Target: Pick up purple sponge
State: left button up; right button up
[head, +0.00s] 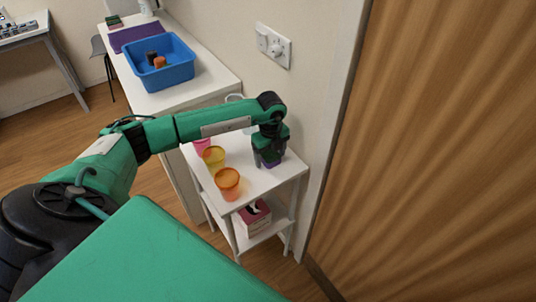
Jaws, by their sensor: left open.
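My left arm reaches in from the left, and my left gripper (269,158) points down over the right side of a small white table (258,190). The gripper is open. A bit of purple (270,163) shows at its fingertips, low on the tabletop; it looks like the purple sponge, mostly hidden by the gripper. I cannot tell whether the fingers are around it or just above it. My right gripper is not in view.
An orange cup (228,184), a yellow cup (214,158) and a pink cup (202,146) stand left of the gripper. A tissue box (253,219) sits on the lower shelf. A blue bin (174,77) stands on the white counter (150,103) behind. A wall is close on the right.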

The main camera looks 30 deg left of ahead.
aim_at(271, 154)
pick_arm(q)
jog(key=c, duration=1.1)
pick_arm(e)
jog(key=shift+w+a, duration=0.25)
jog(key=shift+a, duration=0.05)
pick_arm(q)
jog(key=shift+r, duration=0.1)
